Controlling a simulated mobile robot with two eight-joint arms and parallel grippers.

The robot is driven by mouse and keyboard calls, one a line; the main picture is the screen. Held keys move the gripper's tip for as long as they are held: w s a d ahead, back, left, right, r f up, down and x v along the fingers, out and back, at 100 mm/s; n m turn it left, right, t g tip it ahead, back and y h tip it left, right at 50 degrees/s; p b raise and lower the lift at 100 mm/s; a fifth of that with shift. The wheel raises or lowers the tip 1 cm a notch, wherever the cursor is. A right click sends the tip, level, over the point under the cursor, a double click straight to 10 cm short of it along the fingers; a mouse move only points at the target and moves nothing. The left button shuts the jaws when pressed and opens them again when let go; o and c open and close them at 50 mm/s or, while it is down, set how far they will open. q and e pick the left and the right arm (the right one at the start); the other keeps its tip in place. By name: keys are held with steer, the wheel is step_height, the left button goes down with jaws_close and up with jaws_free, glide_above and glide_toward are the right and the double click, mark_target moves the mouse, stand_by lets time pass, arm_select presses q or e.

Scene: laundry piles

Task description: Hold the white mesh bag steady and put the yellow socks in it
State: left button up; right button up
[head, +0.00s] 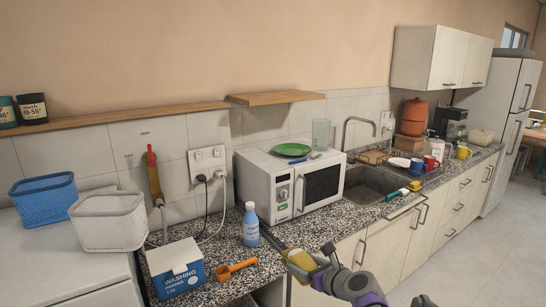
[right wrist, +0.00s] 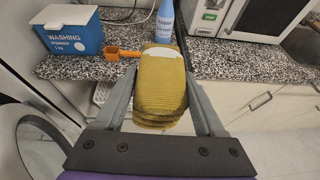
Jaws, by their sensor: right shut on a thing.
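The yellow socks (head: 299,259) are a folded, ribbed bundle with a pale patch, held in front of the counter's edge. My right gripper (head: 312,265) is shut on them. In the right wrist view the socks (right wrist: 161,88) sit between the two grey fingers of the gripper (right wrist: 158,72). A white mesh container (head: 108,222), basket-like in shape, stands on the white appliance at the left, well away from the socks. It is the only white mesh thing I see, and I cannot tell if it is the bag. My left gripper is not in view.
A blue basket (head: 43,199) stands beside the white one. On the granite counter are a washing powder box (head: 176,268), an orange scoop (head: 236,268), a blue bottle (head: 251,226) and a microwave (head: 291,184). A round washer door (right wrist: 42,148) shows at lower left.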

steer(key=s+d+f, duration=0.3)
steer(key=f, duration=0.2)
steer(key=s+d+f+m+h, duration=0.1)
steer(key=s+d+f, duration=0.1)
steer(key=f, duration=0.3)
steer(key=s+d+f+m+t+h, duration=0.1)
steer(key=s+d+f, duration=0.2)
steer(key=f, duration=0.3)
steer(key=shift+s+d, duration=0.3)
steer(key=shift+d, duration=0.15)
